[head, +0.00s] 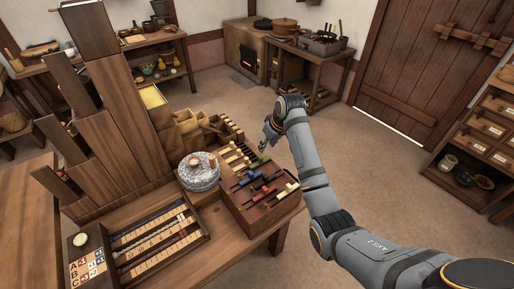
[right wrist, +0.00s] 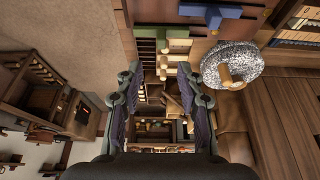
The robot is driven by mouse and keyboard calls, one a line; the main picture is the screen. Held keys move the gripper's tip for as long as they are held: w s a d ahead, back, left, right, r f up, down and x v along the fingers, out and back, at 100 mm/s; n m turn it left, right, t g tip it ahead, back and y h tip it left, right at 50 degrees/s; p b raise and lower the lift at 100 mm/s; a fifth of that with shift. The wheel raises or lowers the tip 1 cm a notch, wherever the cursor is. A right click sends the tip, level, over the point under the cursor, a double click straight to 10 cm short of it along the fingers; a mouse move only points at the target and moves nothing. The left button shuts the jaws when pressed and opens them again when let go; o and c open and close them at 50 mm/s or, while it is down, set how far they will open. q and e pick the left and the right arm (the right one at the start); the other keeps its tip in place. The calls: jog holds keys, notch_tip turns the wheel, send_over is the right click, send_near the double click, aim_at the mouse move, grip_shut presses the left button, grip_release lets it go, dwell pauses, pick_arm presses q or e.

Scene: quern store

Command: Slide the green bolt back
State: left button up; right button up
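The green bolt (head: 258,162) lies at the far end of a dark wooden bolt box (head: 262,222) on the table. My right gripper (head: 267,138) is above and beyond the far end of the box, apart from the bolt. In the right wrist view its fingers (right wrist: 160,72) are spread with nothing between them. My left gripper is not in view.
A stone quern (head: 199,176) with a wooden handle stands left of the box. Red, blue and pale bolts share the box top. Wooden compartments (head: 222,130) stand behind it, and a lettered board (head: 140,245) lies in front on the left. Floor right of the table is clear.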

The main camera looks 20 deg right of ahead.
aim_at(261, 157)
jog(key=x, duration=0.6)
jog(key=shift+s+f, duration=0.1)
jog(key=shift+f, duration=0.35)
jog(key=shift+x, duration=1.15)
jog(key=shift+a+f, duration=0.15)
jog(key=shift+f, duration=0.15)
jog(key=shift+c, duration=0.4)
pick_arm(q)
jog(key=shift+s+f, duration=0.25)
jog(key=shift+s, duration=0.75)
pick_arm(e)
grip_shut()
